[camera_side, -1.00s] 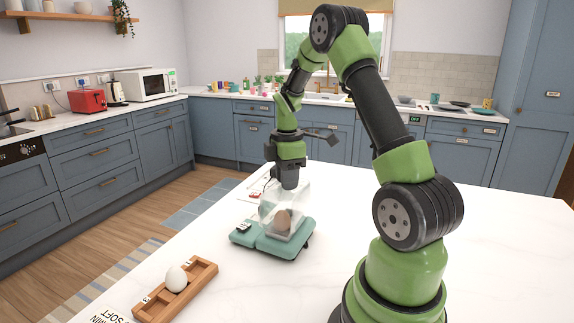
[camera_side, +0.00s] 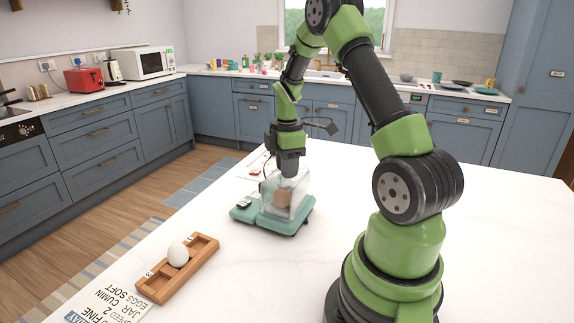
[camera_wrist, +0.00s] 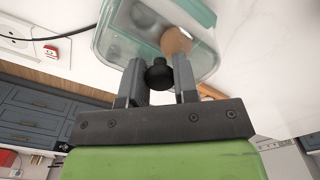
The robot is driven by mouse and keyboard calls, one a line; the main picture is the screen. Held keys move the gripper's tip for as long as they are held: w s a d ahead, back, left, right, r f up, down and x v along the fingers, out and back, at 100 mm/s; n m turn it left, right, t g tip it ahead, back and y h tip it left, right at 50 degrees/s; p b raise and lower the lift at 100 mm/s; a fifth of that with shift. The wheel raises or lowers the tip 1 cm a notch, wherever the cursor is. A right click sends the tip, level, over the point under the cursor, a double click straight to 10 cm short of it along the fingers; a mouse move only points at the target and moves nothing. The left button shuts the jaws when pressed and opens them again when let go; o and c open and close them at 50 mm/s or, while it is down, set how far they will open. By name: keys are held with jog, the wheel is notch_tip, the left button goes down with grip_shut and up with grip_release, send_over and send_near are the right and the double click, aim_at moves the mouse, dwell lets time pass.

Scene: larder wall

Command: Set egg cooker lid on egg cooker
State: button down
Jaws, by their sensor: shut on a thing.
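The egg cooker (camera_side: 272,223) is a low teal unit on the white counter; part of it shows at the top of the wrist view (camera_wrist: 196,10). The egg cooker lid (camera_side: 301,194) is a clear box-shaped cover with a black knob (camera_wrist: 159,75). My gripper (camera_side: 289,171) points down above the cooker, its two fingers shut on the knob. The lid is over the cooker around a brown egg (camera_side: 282,199), which also shows through it in the wrist view (camera_wrist: 176,41). Its lower edge is at or very near the base; I cannot tell whether it is fully seated.
A wooden tray (camera_side: 204,262) holding a white egg (camera_side: 178,254) stands at the front left of the cooker. A printed card (camera_side: 110,300) lies at the counter's front edge. A socket with a dark cord (camera_wrist: 45,38) is behind the cooker. The counter on the right is clear.

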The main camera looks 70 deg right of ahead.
jog(key=c, duration=0.8)
grip_release()
notch_tip(320, 180, up, 10)
jog(key=shift+r, duration=0.1)
jog(key=s+a+r+m+t, duration=0.1)
jog(key=a+r+m+t, duration=0.2)
jog(key=a, duration=0.4)
jog(key=a+r+m, duration=0.2)
jog(key=a+r, duration=0.3)
jog(key=a, duration=0.1)
jog(key=s+a+m+t+y, duration=0.2)
jog(key=s+a+m+t, duration=0.2)
jog(key=s+a+m, duration=0.3)
jog(key=s+a, duration=0.2)
jog(key=a, duration=0.2)
jog(key=shift+s+a+r, duration=0.15)
jog(key=shift+s+r, duration=0.15)
jog(key=shift+s, duration=0.1)
